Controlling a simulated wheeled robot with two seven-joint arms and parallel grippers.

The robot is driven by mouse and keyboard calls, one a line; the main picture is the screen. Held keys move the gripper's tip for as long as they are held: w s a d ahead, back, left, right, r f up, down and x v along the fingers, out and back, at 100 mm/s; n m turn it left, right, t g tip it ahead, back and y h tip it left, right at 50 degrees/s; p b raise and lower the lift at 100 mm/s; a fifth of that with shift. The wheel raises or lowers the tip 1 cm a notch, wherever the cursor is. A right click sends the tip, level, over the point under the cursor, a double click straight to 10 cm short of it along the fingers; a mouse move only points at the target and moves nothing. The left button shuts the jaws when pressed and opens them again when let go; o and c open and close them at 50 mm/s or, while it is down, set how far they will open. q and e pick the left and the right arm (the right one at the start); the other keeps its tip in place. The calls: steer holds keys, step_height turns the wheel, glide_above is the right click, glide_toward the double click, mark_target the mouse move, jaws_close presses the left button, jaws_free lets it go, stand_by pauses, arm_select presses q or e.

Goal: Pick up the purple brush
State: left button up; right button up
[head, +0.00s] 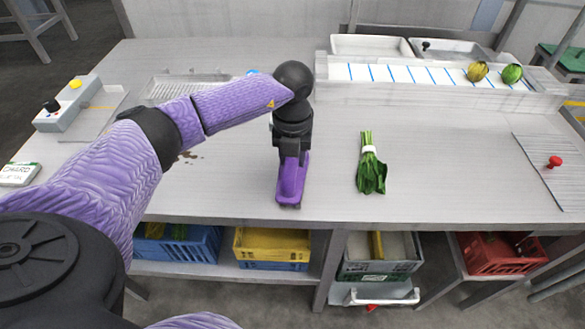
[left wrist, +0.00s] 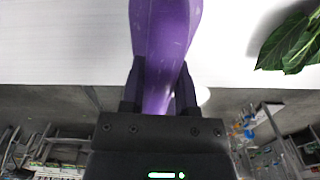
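The purple brush (head: 292,187) is at the front middle of the steel table, under my left gripper (head: 292,160). In the left wrist view the brush's purple handle (left wrist: 165,35) runs between the two dark fingers, which press against both its sides. My left gripper is shut on it. The brush's underside is hidden, so I cannot tell whether it touches the table. My right gripper is in neither view.
A bunch of leafy greens (head: 371,172) with a white band lies just right of the brush. A ruled rack (head: 420,88) with two round vegetables stands at the back right. Blue (head: 205,247), yellow (head: 272,248) and red (head: 490,258) crates sit below the table.

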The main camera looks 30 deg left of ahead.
arm_select(q)
jaws_close()
steer(key=shift+r, duration=0.1)
step_height(320, 180, up, 9)
steer(key=shift+r+p, duration=0.1)
steer(key=shift+p, duration=1.1)
steer(key=shift+r, duration=0.35)
steer(key=shift+o, duration=1.3)
jaws_free()
jaws_close()
